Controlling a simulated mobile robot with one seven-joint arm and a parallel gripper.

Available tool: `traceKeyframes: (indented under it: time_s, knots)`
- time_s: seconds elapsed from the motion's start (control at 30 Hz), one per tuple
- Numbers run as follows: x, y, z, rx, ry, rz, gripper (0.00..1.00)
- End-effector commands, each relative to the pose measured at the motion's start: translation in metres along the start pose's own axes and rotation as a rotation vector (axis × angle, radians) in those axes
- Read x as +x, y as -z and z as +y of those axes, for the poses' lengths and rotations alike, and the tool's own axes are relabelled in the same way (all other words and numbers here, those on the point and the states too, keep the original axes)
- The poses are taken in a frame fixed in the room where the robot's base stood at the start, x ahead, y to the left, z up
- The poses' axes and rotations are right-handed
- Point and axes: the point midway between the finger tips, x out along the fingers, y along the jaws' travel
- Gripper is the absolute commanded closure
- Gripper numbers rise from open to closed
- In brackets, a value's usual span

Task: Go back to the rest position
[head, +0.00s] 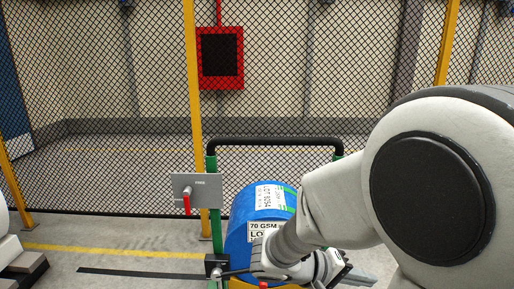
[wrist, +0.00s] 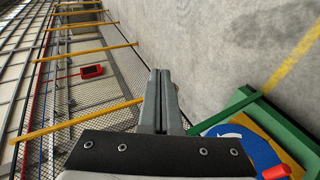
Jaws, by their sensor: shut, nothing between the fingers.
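My gripper (wrist: 160,75) is shut and empty in the wrist view, its two fingers side by side against the bare floor and fence. In the head view my arm reaches in from the right, and its wrist covers the lower right of a blue roll (head: 245,222). The gripper's fingertips cannot be made out clearly there. The blue roll carries white labels and green strips. It also shows in the wrist view (wrist: 262,152), right of the gripper and apart from the fingers.
A green frame (head: 212,170) with a black top handle (head: 270,141) stands around the roll. A grey panel (head: 207,190) with a red lever (head: 186,203) is at its left. Behind is a mesh fence with yellow posts (head: 193,100). Floor at left (head: 120,235) is mostly clear.

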Motion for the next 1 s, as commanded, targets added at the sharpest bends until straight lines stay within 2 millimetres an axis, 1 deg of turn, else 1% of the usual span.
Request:
traceKeyframes:
  time_s: [0.03,0.2,0.3,0.43,0.6,0.7,0.87,0.93,0.97,1.0]
  knots:
    - [-0.001,-0.013,0.008,0.022,0.052,-0.035,1.00]
    - [-0.011,-0.053,0.016,0.067,0.257,-0.119,1.00]
    - [-0.022,-0.071,0.017,0.100,0.386,-0.133,1.00]
    - [-0.040,-0.088,0.017,0.150,0.551,-0.112,1.00]
    - [-0.069,-0.099,0.018,0.224,0.751,-0.020,1.00]
    - [-0.087,-0.101,0.020,0.269,0.845,0.057,1.00]
    - [-0.113,-0.101,0.028,0.335,0.954,0.195,1.00]
    - [-0.124,-0.100,0.033,0.363,0.991,0.259,1.00]
    - [-0.130,-0.099,0.038,0.370,1.001,0.277,1.00]
    - [-0.137,-0.097,0.052,0.361,0.999,0.266,1.00]
